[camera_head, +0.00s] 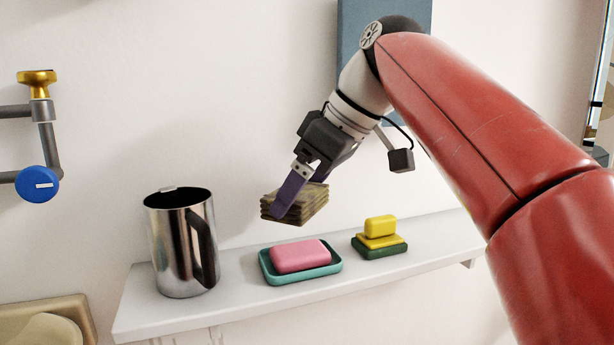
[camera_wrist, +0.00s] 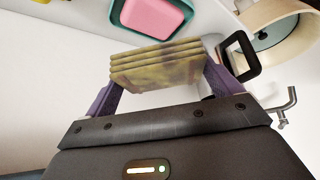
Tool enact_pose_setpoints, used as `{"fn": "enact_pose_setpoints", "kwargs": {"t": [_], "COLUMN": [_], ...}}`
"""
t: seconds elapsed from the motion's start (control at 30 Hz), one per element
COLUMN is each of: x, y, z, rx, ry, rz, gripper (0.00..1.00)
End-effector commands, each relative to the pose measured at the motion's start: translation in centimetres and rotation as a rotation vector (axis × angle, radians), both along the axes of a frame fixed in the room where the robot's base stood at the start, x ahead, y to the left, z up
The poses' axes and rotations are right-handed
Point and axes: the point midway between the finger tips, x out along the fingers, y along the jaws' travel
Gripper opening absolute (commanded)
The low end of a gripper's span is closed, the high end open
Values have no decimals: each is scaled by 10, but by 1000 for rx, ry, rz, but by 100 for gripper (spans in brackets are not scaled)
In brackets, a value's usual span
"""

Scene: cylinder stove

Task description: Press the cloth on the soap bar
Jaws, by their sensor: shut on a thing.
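My gripper (camera_head: 301,191) is shut on a folded, brownish-yellow cloth (camera_head: 308,206), held in the air above the shelf. In the wrist view the cloth (camera_wrist: 155,68) sits between the two purple fingers of my gripper (camera_wrist: 157,88). A pink soap bar (camera_head: 300,256) lies in a teal dish (camera_head: 322,271) on the shelf, below the cloth and apart from it. The wrist view shows the pink bar (camera_wrist: 152,16) in its dish (camera_wrist: 170,34) beyond the cloth. A smaller yellow block (camera_head: 380,225) rests on a yellow piece (camera_head: 381,241) over a dark green base (camera_head: 382,252).
A steel pitcher (camera_head: 178,245) with a dark handle stands on the white shelf (camera_head: 226,304), left of the teal dish. Pipes with a blue knob (camera_head: 37,184) and a brass knob (camera_head: 37,77) are on the wall at left. A blue-grey panel (camera_head: 356,32) is behind my arm.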

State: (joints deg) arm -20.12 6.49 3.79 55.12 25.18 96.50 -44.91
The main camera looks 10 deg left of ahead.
Motion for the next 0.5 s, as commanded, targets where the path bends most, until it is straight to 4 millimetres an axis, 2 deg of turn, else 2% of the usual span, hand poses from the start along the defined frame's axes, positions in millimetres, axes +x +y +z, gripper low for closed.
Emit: {"fn": "enact_pose_setpoints", "kwargs": {"t": [0.3, 0.5], "x": [0, 0], "y": [0, -1], "z": [-39, -49], "rx": [-1, 0], "ry": [0, -1], "rz": [1, -1], "gripper": [72, 72]}}
